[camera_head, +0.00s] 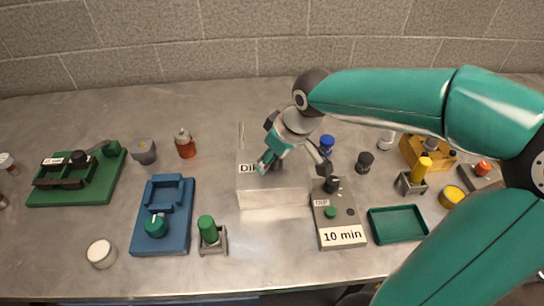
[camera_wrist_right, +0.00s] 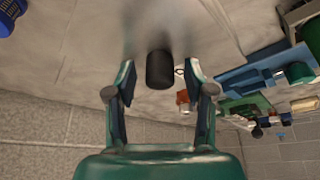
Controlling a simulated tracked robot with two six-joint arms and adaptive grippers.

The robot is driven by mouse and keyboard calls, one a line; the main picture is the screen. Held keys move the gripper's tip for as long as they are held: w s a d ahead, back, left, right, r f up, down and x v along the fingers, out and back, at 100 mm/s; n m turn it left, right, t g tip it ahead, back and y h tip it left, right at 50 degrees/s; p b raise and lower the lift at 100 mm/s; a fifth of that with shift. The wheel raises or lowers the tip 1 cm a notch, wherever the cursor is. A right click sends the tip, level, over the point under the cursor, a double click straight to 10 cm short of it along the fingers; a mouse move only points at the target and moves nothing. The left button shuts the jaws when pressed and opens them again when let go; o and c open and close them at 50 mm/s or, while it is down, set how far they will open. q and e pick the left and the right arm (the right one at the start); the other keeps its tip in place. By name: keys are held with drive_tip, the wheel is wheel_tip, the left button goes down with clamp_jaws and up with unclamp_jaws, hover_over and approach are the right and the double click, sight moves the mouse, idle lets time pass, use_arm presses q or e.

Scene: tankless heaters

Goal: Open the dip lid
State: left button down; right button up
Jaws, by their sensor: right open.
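The dip box (camera_head: 272,194) is a light grey block with a "DIP" label at the middle of the table in the head view. My right gripper (camera_head: 292,164) is over its top, with one finger near the label and the other near the box's right edge. In the right wrist view, a black knob (camera_wrist_right: 160,70) stands between and just beyond the open fingers of the right gripper (camera_wrist_right: 160,82). The fingers look apart from it. The arm and gripper hide much of the box top in the head view. My left gripper is not in view.
A timer box labelled "10 min" (camera_head: 341,237) stands close right of the dip box, with a green tray (camera_head: 397,224) beyond. A green-handled tool in a holder (camera_head: 213,241) and a blue fixture (camera_head: 146,238) are to the left. A blue bottle (camera_head: 327,144) stands behind the gripper.

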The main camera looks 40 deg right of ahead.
clamp_jaws()
drive_tip(key=w+d+p, duration=0.1)
drive_tip(key=w+d, duration=0.6)
drive_tip(key=w, duration=0.1)
drive_tip(key=shift+w, duration=0.3)
drive_tip(key=shift+d, duration=0.1)
unclamp_jaws()
drive_tip(key=v, duration=1.2)
